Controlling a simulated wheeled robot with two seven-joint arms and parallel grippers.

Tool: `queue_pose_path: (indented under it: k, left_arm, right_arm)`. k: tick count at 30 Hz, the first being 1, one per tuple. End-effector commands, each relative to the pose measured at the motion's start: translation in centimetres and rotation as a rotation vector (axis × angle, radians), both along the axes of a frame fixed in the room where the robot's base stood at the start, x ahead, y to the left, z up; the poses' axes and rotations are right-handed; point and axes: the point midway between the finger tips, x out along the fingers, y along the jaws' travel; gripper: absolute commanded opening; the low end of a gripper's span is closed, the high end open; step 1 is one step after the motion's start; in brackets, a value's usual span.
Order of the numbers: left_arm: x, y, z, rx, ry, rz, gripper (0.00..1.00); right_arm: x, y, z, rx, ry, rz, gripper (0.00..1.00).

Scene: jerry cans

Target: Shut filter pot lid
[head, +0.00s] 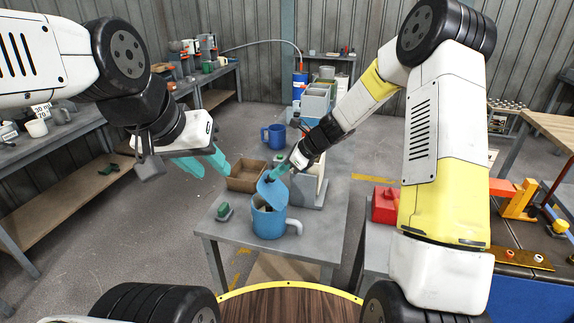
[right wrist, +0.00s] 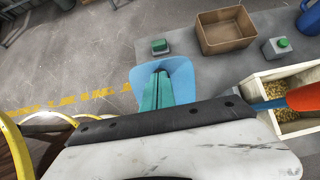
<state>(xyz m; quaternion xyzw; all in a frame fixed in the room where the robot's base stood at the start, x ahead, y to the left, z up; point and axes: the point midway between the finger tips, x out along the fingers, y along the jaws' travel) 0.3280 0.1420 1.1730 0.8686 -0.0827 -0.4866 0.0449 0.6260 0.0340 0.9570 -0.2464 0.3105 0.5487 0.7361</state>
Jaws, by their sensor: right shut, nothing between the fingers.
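The light blue filter pot (head: 268,222) stands upright on the grey table, with its handle toward the right. Its blue lid (head: 270,190) is raised and tilted up above the rim, so the pot mouth is partly uncovered. My right gripper (head: 279,172) is at the upper edge of the lid, its fingers shut with nothing between them. In the right wrist view the teal fingers (right wrist: 157,92) lie together in front of the blue lid (right wrist: 182,72); I cannot tell if they touch it. My left gripper (head: 206,163) hangs open and empty, left of the pot and above the floor.
A brown open box (head: 246,175) stands behind the pot, and a small green-topped item (head: 224,211) lies to its left. A blue jug (head: 273,136) is farther back. A pale bin (right wrist: 290,113) stands right of the pot. The front left table corner is clear.

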Motion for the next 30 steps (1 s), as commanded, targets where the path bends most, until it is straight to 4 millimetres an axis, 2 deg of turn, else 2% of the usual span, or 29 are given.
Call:
queue_pose_path:
  k: [3,18,27,30]
  left_arm:
    - [0.0,0.0,0.0,0.000,0.000,0.000,0.36]
    - [0.0,0.0,0.0,0.000,0.000,0.000,0.36]
    - [0.0,0.0,0.0,0.000,0.000,0.000,0.36]
    - [0.0,0.0,0.0,0.000,0.000,0.000,0.36]
  right_arm:
    - [0.3,1.5,-0.2,-0.089,0.017,0.010,0.00]
    - [1.3,5.5,-2.7,-0.462,0.120,0.008,0.00]
    - [1.9,7.2,-4.7,-0.672,0.178,0.003,0.00]
    - [2.0,7.5,-5.1,-0.678,0.184,-0.001,0.00]
